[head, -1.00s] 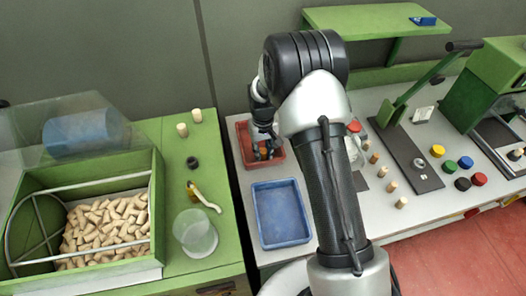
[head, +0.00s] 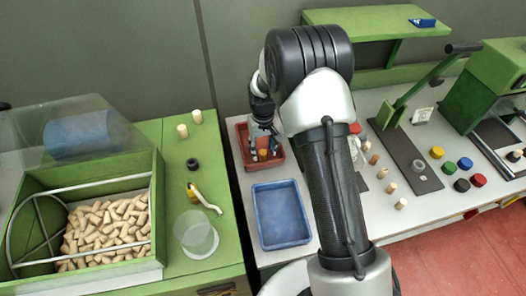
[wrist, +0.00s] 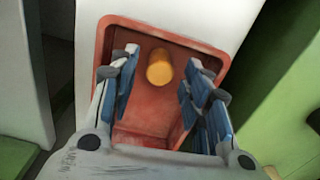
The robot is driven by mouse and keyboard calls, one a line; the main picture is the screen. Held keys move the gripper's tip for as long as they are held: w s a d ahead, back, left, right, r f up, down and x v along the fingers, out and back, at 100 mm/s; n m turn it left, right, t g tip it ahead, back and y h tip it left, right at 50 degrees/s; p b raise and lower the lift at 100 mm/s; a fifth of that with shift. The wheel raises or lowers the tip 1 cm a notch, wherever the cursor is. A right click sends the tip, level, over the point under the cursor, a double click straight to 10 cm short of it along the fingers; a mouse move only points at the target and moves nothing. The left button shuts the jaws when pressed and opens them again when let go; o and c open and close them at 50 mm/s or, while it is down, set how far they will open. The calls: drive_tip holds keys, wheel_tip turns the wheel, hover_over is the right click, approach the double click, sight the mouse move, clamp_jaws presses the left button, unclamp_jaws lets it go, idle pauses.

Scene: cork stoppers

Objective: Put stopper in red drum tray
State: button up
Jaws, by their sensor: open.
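The red tray (head: 243,134) stands at the back left of the white table. It fills the middle of the wrist view (wrist: 150,136). A cork-coloured stopper (wrist: 159,69) lies inside it, towards its far end in the wrist view; it also shows as a small orange-brown spot in the head view (head: 263,155). My gripper (wrist: 158,81) is open over the tray, its blue-padded fingers on either side of the stopper with gaps between. In the head view my gripper (head: 263,151) reaches down into the tray. Whether the stopper touches the tray wall I cannot tell.
A blue tray (head: 281,240) sits in front of the red one. Several stoppers (head: 390,187) stand in a row right of my arm. Coloured caps (head: 479,180) lie farther right. A green bench (head: 174,214) with a bin of corks (head: 105,228) is at left.

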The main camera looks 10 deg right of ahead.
wheel_tip(320, 180, up, 9)
drive_tip(key=p, duration=0.2)
wheel_tip(320, 180, up, 11)
drive_tip(key=t, duration=0.1)
hover_over(263, 152)
drive_tip(key=s, duration=0.4)
drive_tip(key=s+r+t, duration=0.1)
drive_tip(key=s+r, duration=0.5)
drive_tip(key=s, duration=0.1)
drive_tip(key=s+r+t, duration=0.1)
drive_tip(key=s+r, duration=0.1)
drive_tip(key=s, duration=0.8)
drive_tip(key=s+r+t, duration=0.1)
drive_tip(key=s+r, duration=0.1)
drive_tip(key=s, duration=0.9)
drive_tip(key=shift+r+m+t, duration=0.3)
drive_tip(key=shift+m, duration=0.1)
drive_tip(key=shift+w, duration=0.1)
drive_tip(key=shift+f+b, duration=1.05)
drive_tip(key=shift+b, duration=0.15)
